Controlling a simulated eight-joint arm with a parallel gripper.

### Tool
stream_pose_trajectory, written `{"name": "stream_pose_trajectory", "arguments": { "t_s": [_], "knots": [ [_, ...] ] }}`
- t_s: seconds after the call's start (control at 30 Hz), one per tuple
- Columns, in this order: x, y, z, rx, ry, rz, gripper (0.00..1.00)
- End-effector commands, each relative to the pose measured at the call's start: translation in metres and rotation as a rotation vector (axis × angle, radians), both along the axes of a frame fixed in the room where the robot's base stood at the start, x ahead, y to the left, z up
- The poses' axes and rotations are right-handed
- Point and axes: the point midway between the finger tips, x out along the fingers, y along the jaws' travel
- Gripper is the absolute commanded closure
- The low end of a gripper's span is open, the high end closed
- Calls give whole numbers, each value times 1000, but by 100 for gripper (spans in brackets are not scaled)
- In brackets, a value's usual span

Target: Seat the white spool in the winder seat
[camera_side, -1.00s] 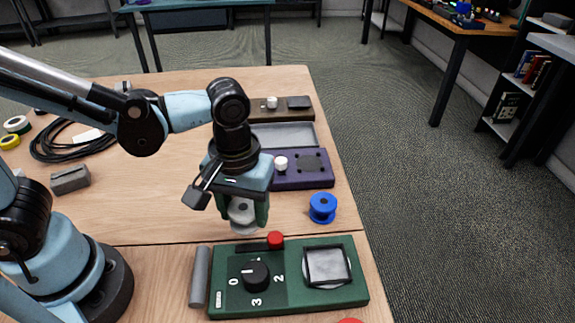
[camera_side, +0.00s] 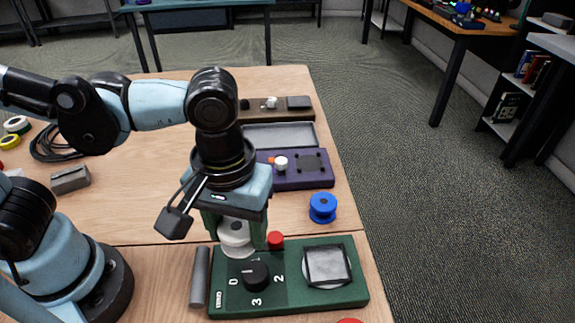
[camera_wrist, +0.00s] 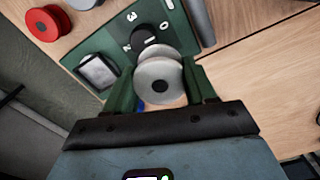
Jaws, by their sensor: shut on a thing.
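My gripper (camera_side: 236,226) is shut on the white spool (camera_side: 236,244). In the wrist view the spool (camera_wrist: 160,70) shows face-on between the two green fingers. The spool is over the back left edge of the green panel (camera_side: 300,300), behind the black dial (camera_side: 255,275) and left of the red button (camera_side: 275,240). I cannot tell whether it touches the panel. The panel carries a dark square frame with a grey pad (camera_side: 327,266) on its right. No winder seat is plainly recognisable; part of the panel is hidden behind the spool and gripper.
A blue spool (camera_side: 322,207) stands behind the panel. A red spool (camera_wrist: 46,22) lies in front of it. A grey cylinder (camera_side: 199,277) is along the panel's left side. A purple unit (camera_side: 303,172) and a grey block (camera_side: 70,179) are farther back.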

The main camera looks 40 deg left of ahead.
Motion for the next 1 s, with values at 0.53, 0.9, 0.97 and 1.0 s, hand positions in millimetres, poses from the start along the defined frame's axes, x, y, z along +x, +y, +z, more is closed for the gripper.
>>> {"name": "stream_pose_trajectory", "arguments": {
  "t_s": [0.53,0.9,0.97,1.0],
  "knots": [
    [70,-78,3,1,-2,295,74],
    [88,-100,-7,1,-2,386,74],
    [88,-100,-10,1,-2,387,74],
    [88,-100,-12,1,-2,387,74]
  ]
}}
